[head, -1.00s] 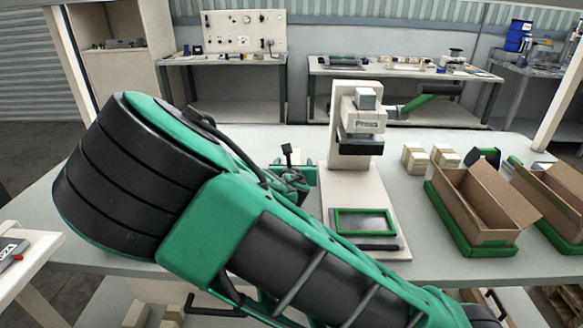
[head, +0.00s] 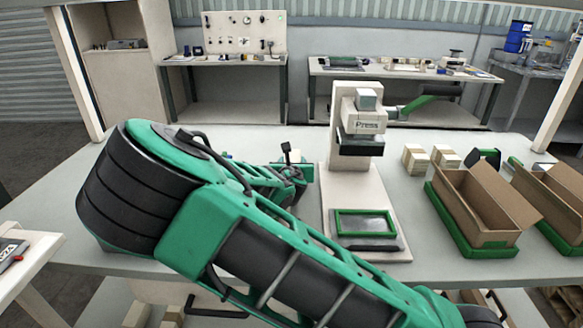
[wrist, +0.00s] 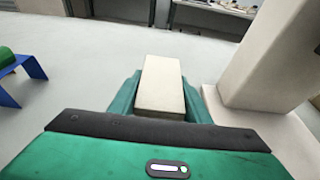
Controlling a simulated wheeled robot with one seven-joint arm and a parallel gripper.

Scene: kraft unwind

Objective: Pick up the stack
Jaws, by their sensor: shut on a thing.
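The cream, block-shaped stack (wrist: 161,84) stands out ahead of the wrist in the wrist view. My gripper (wrist: 161,100) is shut on it, with one green finger on each side. A pale table surface shows around it; I cannot tell whether the stack touches the table. In the head view my green and black arm crosses the left and front of the table, and I cannot make out the held stack or the fingertips there.
A press (head: 362,125) with a green frame (head: 364,224) on its base stands mid-table. To its right are cream stacks (head: 414,159) and (head: 446,157), then an open carton (head: 480,205) on a green tray (head: 447,222). A blue stand (wrist: 22,78) is left in the wrist view.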

